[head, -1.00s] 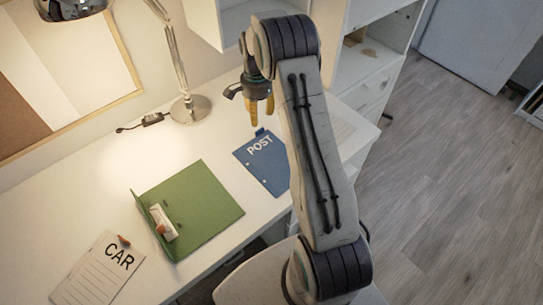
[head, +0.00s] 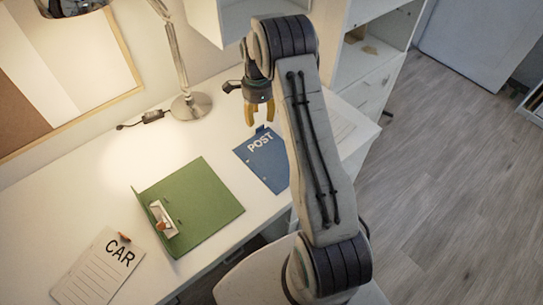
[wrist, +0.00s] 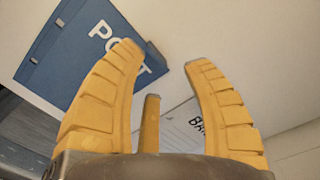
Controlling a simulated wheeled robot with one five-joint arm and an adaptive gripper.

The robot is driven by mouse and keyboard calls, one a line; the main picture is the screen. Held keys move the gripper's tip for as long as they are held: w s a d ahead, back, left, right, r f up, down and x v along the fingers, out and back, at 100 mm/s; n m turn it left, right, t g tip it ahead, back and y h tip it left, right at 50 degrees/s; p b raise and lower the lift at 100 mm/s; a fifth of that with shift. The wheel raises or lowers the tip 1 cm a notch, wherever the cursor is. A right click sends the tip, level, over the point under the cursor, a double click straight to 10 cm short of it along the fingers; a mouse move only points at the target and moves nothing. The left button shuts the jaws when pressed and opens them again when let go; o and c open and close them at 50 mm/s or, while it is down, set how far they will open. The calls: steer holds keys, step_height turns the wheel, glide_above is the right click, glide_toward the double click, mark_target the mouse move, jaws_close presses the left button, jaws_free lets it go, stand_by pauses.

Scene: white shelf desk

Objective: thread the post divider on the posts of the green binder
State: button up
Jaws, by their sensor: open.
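The blue post divider (head: 264,163), marked POST, lies flat on the white desk, partly hidden behind my arm in the head view. In the wrist view the divider (wrist: 76,50) is at the upper left, with small holes along its left edge. The green binder (head: 199,205) lies open on the desk to the left of the divider, with a white metal post mechanism (head: 164,220) near its left side. My gripper (head: 261,121) is open and empty above the far end of the divider. In the wrist view its yellow fingers (wrist: 162,55) are spread, the left one overlapping the divider's edge.
A CAR card (head: 98,270) lies at the desk's front left. A lamp (head: 189,106) stands at the back with a cable beside it. A white sheet with printed letters (wrist: 190,125) lies near the divider. Shelves (head: 370,60) rise at the right.

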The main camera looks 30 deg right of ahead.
mark_target(261, 131)
steer(key=f, duration=0.3)
steer(key=shift+s+d+f, duration=0.1)
steer(key=shift+s+f, duration=0.25)
steer(key=shift+s, duration=0.05)
steer(key=shift+f, duration=0.7)
jaws_close()
